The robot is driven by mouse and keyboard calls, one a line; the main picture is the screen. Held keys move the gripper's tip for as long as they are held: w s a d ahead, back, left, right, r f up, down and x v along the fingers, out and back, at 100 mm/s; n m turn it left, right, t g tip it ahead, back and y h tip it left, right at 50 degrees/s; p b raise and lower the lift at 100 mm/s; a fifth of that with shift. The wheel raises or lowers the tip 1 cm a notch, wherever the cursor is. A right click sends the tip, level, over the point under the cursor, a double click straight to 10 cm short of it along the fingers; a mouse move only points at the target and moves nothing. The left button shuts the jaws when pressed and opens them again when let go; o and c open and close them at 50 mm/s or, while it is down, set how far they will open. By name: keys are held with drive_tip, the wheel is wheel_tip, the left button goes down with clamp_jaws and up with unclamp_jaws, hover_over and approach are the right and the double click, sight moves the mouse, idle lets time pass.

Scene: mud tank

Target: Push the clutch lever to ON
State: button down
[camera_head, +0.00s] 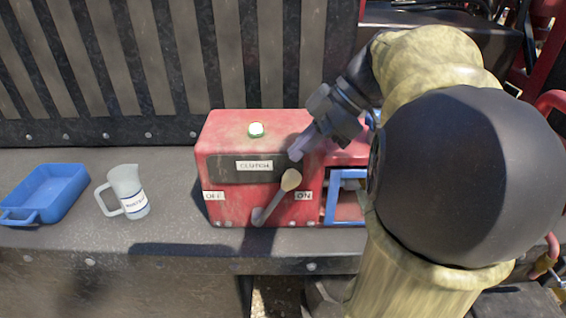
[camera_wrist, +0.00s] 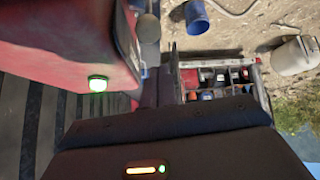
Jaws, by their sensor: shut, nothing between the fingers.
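The red clutch box (camera_head: 225,150) stands on the ledge, with "OFF" at its left and "ON" at its right. Its grey lever (camera_head: 272,202) leans up and right, its tan knob (camera_head: 291,179) close to the ON label (camera_head: 304,195). The lamp (camera_head: 256,129) on the box top glows green-white, and green in the wrist view (camera_wrist: 97,83). My gripper (camera_head: 296,153) is shut and empty, its tips just above the knob. In the wrist view the knob (camera_wrist: 148,28) shows just beyond my fingertips (camera_wrist: 160,65); I cannot tell whether they touch.
A blue tray (camera_head: 62,188) and a white measuring jug (camera_head: 129,190) stand left of the box. A blue-framed compartment (camera_head: 331,200) adjoins its right side. A slatted metal wall (camera_head: 190,60) rises behind. The ledge before the jug is clear.

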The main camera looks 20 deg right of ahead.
drive_tip(key=d+r, duration=0.1)
drive_tip(key=s+d+r, duration=0.1)
drive_tip(key=d, duration=0.1)
drive_tip(key=shift+s+r, duration=0.1)
drive_tip(key=shift+r, duration=0.05)
drive_tip(key=shift+s, duration=0.1)
idle(0.4)
